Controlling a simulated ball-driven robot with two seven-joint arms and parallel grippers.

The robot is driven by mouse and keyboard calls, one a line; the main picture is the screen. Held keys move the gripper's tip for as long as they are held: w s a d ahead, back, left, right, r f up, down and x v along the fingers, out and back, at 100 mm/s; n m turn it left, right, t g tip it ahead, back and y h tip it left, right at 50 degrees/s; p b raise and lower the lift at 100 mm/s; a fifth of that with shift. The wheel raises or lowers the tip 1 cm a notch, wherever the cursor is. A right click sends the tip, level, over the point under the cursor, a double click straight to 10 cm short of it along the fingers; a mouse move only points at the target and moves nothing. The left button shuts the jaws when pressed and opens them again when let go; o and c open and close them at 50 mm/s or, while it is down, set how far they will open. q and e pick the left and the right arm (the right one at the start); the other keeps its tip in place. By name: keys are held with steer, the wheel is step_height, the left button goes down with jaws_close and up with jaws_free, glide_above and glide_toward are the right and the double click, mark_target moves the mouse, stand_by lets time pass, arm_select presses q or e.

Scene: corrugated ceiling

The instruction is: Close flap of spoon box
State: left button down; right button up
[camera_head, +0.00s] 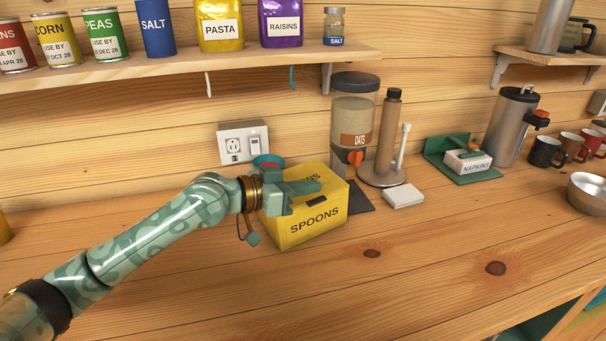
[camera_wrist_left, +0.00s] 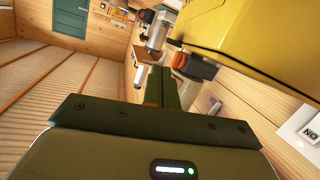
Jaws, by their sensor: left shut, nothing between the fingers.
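The yellow spoon box (camera_head: 308,222) stands on the counter in the head view, its SPOONS label and a dark slot facing front. Its top looks roughly level, with part of a word showing behind my gripper. My arm hides part of the top, so I cannot tell whether the flap is fully down. My left gripper (camera_head: 306,187) is shut and empty, lying across the top of the box; whether it touches is unclear. In the left wrist view its shut fingers (camera_wrist_left: 157,86) point ahead, with a yellow surface of the box (camera_wrist_left: 255,38) close at upper right. My right gripper is not in view.
Behind the box are a teal-rimmed container (camera_head: 268,161) and a wall outlet (camera_head: 243,143). To its right stand the oats dispenser (camera_head: 353,115), a towel holder (camera_head: 388,140) and a small white block (camera_head: 403,196). A shelf (camera_head: 200,68) hangs above. The counter's front is clear.

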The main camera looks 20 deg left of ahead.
arm_select(q)
steer(key=shift+s+d+f+m+b, duration=0.15)
steer(key=shift+f+m, duration=0.2)
steer(key=shift+f, duration=0.3)
steer(key=shift+w+d+f+m+b, duration=0.15)
steer(key=shift+f+m, duration=0.2)
steer(key=shift+f, duration=0.25)
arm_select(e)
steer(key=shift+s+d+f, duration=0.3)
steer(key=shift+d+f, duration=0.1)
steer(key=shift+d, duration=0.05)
arm_select(q)
steer(key=shift+s+a, duration=0.1)
steer(key=shift+s, duration=0.1)
